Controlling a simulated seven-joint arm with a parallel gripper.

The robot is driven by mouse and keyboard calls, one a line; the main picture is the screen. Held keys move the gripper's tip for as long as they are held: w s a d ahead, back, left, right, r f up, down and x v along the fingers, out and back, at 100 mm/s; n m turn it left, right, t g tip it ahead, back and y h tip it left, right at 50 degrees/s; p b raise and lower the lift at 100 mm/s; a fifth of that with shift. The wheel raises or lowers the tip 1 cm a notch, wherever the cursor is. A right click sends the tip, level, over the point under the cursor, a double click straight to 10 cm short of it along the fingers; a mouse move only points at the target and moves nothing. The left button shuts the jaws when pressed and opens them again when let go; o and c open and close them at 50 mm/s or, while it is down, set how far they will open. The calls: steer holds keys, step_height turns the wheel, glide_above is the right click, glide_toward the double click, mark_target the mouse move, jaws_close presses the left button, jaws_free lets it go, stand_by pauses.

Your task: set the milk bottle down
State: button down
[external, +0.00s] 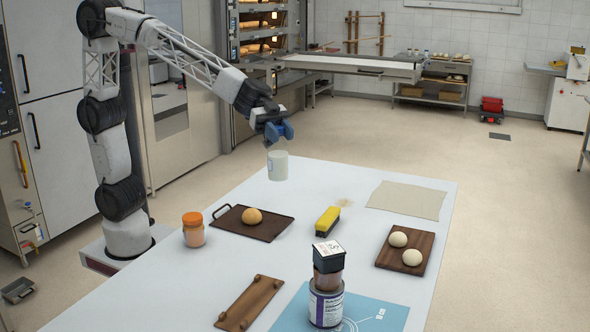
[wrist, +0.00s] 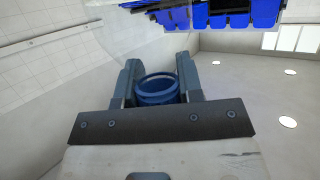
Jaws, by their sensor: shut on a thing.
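The milk bottle (external: 278,167) is pale with a faint label and hangs upright below my gripper (external: 279,131) at the far left edge of the white table. In the wrist view, my gripper (wrist: 160,85) has its two fingers on either side of a round blue ring (wrist: 157,98), which looks like the bottle's top. My gripper is shut on the bottle. The bottle's base appears close to the tabletop; I cannot tell whether it touches.
The white table (external: 190,290) holds a dark tray with a bun (external: 252,216), an orange-lidded jar (external: 193,230), a yellow-topped block (external: 327,221), a dough board (external: 405,250), a wooden rack (external: 249,303) and stacked containers (external: 326,285).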

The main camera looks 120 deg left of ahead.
steer(key=s+d+f+m+g+h, duration=0.2)
steer(key=s+d+f, duration=0.8)
steer(key=s, duration=0.4)
steer(key=s+d+f+m+g+h, duration=0.2)
steer(key=s+d+f+m, duration=0.1)
steer(key=s+d+f, duration=0.8)
steer(key=s+f, duration=0.1)
steer(key=s, duration=0.2)
steer(key=shift+d+g, duration=0.25)
steer(key=shift+g, duration=0.15)
steer(key=shift+w, duration=0.15)
steer(key=w+d+f, duration=0.1)
steer(key=w+d, duration=0.7)
steer(key=w, duration=0.5)
steer(key=shift+w+f, duration=0.2)
steer(key=shift+w, duration=0.15)
steer(key=shift+f, duration=0.1)
steer(key=shift+f, duration=1.8)
steer(key=c, duration=0.8)
jaws_free()
